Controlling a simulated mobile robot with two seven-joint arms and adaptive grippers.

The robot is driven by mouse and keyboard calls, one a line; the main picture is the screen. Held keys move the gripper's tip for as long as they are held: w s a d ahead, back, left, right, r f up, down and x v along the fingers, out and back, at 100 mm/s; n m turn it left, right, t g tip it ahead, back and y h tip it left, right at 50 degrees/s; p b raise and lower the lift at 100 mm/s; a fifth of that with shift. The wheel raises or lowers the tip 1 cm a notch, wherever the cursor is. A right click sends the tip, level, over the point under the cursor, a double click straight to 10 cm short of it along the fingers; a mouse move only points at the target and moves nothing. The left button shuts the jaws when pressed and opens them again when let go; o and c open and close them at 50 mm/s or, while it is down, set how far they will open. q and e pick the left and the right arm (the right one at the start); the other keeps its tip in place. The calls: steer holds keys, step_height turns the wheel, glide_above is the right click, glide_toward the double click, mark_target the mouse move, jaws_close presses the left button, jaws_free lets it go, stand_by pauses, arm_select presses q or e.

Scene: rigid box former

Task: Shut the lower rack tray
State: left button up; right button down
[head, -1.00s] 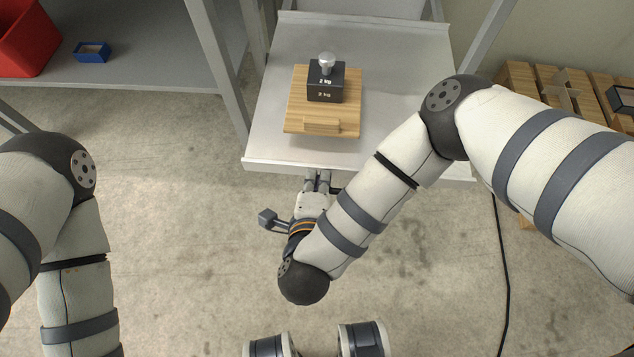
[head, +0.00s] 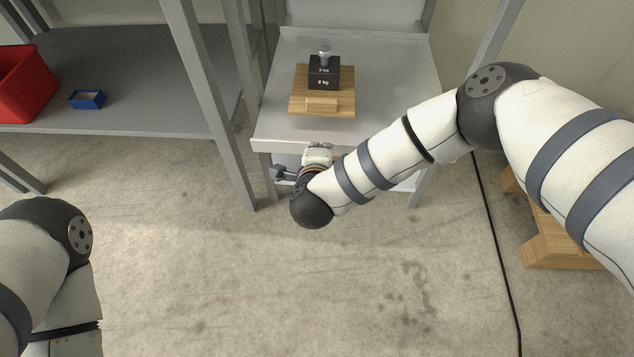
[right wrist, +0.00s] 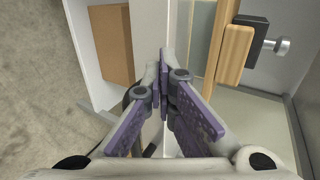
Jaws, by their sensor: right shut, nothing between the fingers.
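The grey rack tray (head: 400,80) carries a wooden board (head: 337,108) with a black 2 kg weight (head: 324,73) standing upright on it. My right gripper (head: 317,150) is at the middle of the tray's front edge, its fingertips hidden in the head view. In the right wrist view the shut, empty fingers (right wrist: 162,78) reach the tray's pale front lip (right wrist: 150,30); I cannot tell if they touch it. The board (right wrist: 236,50) and the weight's knob (right wrist: 281,46) lie right of them. My left gripper is out of the head view.
A grey shelf (head: 130,75) at left holds a red bin (head: 25,85) and a small blue box (head: 87,99). A brown box (right wrist: 113,45) sits on a lower level of the rack. A wooden pallet (head: 550,240) and black cable (head: 495,250) are at right. Front floor is clear.

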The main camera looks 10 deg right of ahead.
mark_target(323, 121)
steer(key=w+d+b, duration=0.1)
steer(key=w, duration=0.2)
steer(key=w+b, duration=0.1)
steer(key=w, duration=0.2)
steer(key=w+d+b, duration=0.1)
steer(key=w+b, duration=0.1)
steer(key=w, duration=0.1)
steer(key=shift+w+d+f, duration=0.1)
steer(key=shift+d+f, duration=0.15)
steer(key=shift+d, duration=0.1)
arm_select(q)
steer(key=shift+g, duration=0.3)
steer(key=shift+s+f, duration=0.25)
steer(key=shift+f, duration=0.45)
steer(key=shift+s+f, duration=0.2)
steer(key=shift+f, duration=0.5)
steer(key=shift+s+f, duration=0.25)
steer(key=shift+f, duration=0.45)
arm_select(e)
steer(key=shift+w+d+r, duration=0.2)
steer(key=shift+w+r, duration=0.05)
steer(key=shift+w, duration=0.5)
